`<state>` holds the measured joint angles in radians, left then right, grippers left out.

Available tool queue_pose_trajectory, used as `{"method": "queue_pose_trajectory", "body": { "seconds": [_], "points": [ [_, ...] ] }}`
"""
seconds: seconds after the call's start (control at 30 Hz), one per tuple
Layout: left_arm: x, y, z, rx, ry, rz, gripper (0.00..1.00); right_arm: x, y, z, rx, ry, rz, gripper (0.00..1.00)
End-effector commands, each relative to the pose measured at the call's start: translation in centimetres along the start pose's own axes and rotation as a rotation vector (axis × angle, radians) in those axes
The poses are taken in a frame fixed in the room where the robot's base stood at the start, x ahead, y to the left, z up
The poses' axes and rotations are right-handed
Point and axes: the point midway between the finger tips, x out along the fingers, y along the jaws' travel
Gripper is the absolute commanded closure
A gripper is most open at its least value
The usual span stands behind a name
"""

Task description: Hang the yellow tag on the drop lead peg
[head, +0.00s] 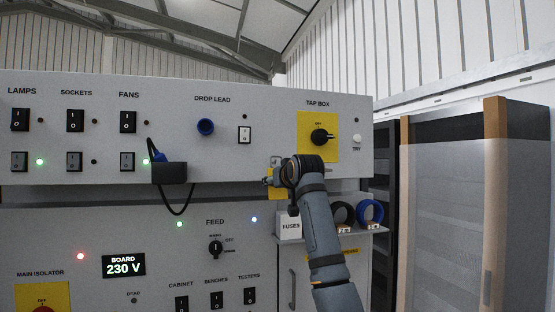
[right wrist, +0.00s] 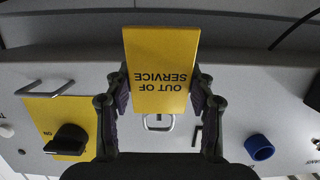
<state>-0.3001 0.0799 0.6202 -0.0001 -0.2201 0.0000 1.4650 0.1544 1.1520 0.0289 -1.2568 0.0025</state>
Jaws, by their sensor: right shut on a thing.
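The yellow tag (right wrist: 161,55), printed OUT OF SERVICE, is held between the two fingers of my right gripper (right wrist: 160,92). Its lettering is upside down in the right wrist view. In the head view the right gripper (head: 272,181) is in front of the panel, below and left of TAP BOX, with part of the tag (head: 275,192) showing. Under the DROP LEAD label is a round blue fitting (head: 205,127), left of the gripper; it also shows in the right wrist view (right wrist: 259,147). I cannot tell which part is the drop lead peg. The left gripper is out of view.
The TAP BOX knob (head: 320,136) sits on a yellow plate. A dark box (head: 170,172) with a hanging cable is at the left. A shelf with the FUSES box (head: 290,227) and blue ring (head: 370,211) is below.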

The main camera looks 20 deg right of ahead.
Motion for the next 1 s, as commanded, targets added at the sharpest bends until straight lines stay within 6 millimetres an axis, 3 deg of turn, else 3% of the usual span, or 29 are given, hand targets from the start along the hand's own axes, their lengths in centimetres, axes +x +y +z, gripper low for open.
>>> {"method": "queue_pose_trajectory", "body": {
  "seconds": [0.5,1.0],
  "points": [
    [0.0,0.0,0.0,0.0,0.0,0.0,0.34,1.4,0.0,-0.1,0.0,-0.001,0.0,0.76],
    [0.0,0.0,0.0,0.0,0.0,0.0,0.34,1.6,0.0,-0.1,0.0,0.0,0.0,0.76]
  ]
}}
